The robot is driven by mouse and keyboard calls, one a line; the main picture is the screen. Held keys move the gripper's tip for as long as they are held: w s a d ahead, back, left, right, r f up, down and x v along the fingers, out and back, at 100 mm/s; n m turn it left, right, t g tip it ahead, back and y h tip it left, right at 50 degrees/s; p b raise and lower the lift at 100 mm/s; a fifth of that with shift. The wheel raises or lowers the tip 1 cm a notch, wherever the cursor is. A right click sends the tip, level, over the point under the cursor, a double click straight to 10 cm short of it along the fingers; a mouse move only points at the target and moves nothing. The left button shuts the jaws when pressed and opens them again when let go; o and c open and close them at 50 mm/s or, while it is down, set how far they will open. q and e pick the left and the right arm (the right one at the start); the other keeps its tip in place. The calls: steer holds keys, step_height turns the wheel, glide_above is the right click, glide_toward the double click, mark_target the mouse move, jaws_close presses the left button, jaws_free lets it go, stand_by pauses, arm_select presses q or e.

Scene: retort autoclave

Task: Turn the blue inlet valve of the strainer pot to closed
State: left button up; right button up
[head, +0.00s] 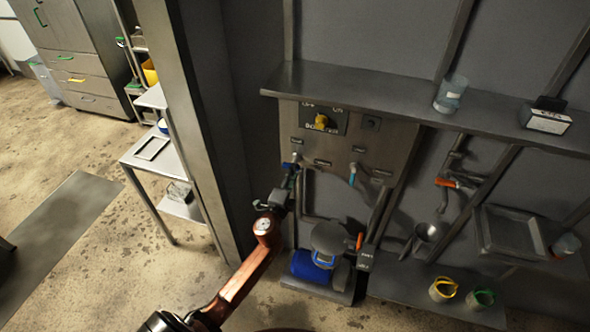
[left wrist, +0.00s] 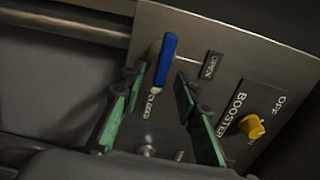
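The blue valve lever (left wrist: 165,60) stands out from a metal panel in the left wrist view. One label beside it reads OPEN (left wrist: 210,65); a second, partly hidden label near its lower end seems to read CLOSED (left wrist: 152,103). My left gripper (left wrist: 160,84) is open, its green-padded fingers on either side of the lever's lower end. I cannot tell whether they touch it. In the head view my left gripper (head: 291,172) is at the panel's left side and hides most of this lever. My right gripper is not in view.
The panel (head: 400,140) also bears a yellow booster knob (head: 321,121) and a light-blue handle (head: 352,174). A shelf (head: 400,95) juts out above it. A blue motor (head: 310,266) and a round-topped unit (head: 328,237) stand below. A metal post (head: 185,120) is at the left.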

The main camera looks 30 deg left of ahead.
arm_select(q)
steer(key=v, duration=0.9)
steer(key=shift+w, duration=0.1)
stand_by(0.9)
